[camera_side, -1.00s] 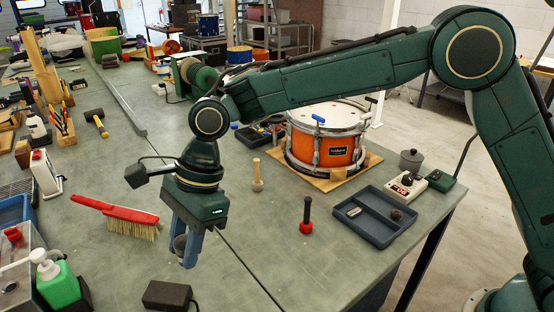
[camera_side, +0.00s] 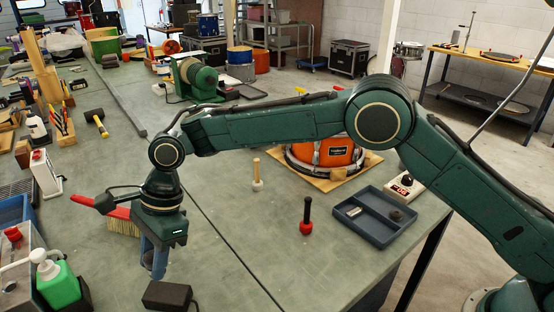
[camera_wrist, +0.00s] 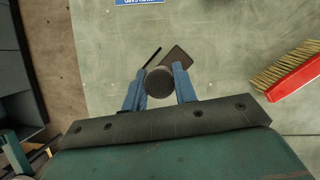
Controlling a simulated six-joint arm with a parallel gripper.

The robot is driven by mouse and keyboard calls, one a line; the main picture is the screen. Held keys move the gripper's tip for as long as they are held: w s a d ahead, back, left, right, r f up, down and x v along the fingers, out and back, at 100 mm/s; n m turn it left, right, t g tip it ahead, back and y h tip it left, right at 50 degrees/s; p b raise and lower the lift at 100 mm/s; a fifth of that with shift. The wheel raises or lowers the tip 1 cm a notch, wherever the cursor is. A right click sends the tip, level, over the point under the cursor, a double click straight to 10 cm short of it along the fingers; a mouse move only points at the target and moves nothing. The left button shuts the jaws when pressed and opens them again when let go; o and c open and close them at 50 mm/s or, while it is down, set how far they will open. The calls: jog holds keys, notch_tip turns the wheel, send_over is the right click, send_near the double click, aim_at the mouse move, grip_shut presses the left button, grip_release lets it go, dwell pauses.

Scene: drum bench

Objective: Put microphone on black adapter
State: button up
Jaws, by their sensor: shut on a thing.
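My gripper (camera_side: 155,260) is shut on the microphone (camera_wrist: 159,80), whose round dark grey end shows between the two blue fingers in the wrist view. In the side view the fingers mostly hide the microphone. The black adapter (camera_side: 168,295) is a small dark box lying on the bench at the bottom edge of the side view, just in front of my gripper. It also shows in the wrist view (camera_wrist: 177,55), beyond the microphone and partly hidden by it. The microphone seems apart from the adapter; its exact height above the bench is hard to tell.
A red brush (camera_wrist: 296,78) lies to the right in the wrist view and is partly behind my arm in the side view. A green bottle (camera_side: 61,288) stands at lower left. Bench around the adapter is clear.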

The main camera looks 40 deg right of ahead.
jog(key=shift+f, duration=3.7)
jog(key=shift+f, duration=0.15)
jog(key=o, duration=1)
jog(key=shift+c, duration=0.2)
jog(key=v, duration=1.2)
jog(key=shift+r, duration=0.2)
